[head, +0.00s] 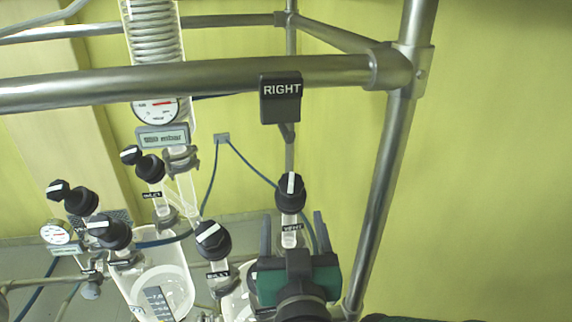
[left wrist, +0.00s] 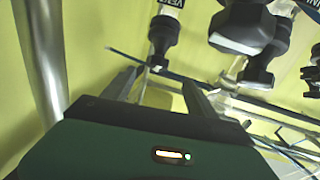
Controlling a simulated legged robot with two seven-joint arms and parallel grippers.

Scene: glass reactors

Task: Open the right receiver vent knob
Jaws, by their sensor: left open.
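The right receiver vent knob (head: 290,192) is black with a white pointer line standing nearly upright in the head view. It tops a short glass tube with a "VENT" label (head: 291,228), under the hanging "RIGHT" sign (head: 281,90). My left gripper (head: 292,229) is open and empty, its two dark fingers pointing up on either side of the labelled tube in the picture, fingertips below the knob. I cannot tell the depth between them. The left wrist view shows the open fingers (left wrist: 158,90) and a black knob (left wrist: 164,33) beyond them, apart, next to an upside-down label. My right gripper is not in view.
Another black knob (head: 212,240) stands close left of my gripper. More knobs, a gauge (head: 156,110) and glass vessels (head: 160,285) fill the left side. A steel rail (head: 200,80) crosses above, and a steel post (head: 385,170) stands to the right.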

